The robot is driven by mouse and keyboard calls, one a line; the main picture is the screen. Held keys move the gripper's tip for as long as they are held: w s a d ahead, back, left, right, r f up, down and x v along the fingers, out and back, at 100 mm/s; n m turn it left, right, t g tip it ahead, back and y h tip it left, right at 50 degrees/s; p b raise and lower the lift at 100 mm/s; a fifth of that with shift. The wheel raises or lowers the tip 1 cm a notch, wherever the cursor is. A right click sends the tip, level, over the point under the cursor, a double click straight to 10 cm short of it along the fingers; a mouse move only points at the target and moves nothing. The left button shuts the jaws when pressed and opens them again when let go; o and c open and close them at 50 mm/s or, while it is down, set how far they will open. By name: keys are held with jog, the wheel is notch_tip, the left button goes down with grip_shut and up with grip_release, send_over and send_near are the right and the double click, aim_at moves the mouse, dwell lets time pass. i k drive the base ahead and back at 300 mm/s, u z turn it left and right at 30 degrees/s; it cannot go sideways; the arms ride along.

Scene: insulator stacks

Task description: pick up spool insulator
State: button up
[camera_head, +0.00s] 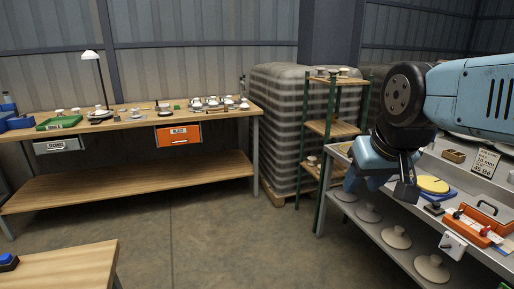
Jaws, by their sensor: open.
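My gripper (378,188) hangs from my blue arm at the right, over the near left part of a grey metal bench (407,213). Its jaws are open, with no object visible between them. I cannot tell which piece is the spool insulator. Small pale insulator-like pieces (213,102) stand on the far wooden bench (134,121), too small to identify. Several grey disc-shaped insulators, one of them near the front (432,268), sit on the grey bench's lower shelf. My arm and gripper hide part of the grey bench's top.
The grey bench holds a yellow disc (433,184), an orange toolbox (470,226) and a wooden box (454,156). A green-posted rack (331,128) and a wrapped pallet (276,125) stand behind. A wooden table corner (70,272) is at lower left. The middle floor is clear.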

aim_at(333, 72)
jog(key=z, duration=0.15)
jog(key=i, duration=2.25)
jog(key=z, duration=0.4)
jog(key=i, duration=0.95)
jog(key=z, duration=0.15)
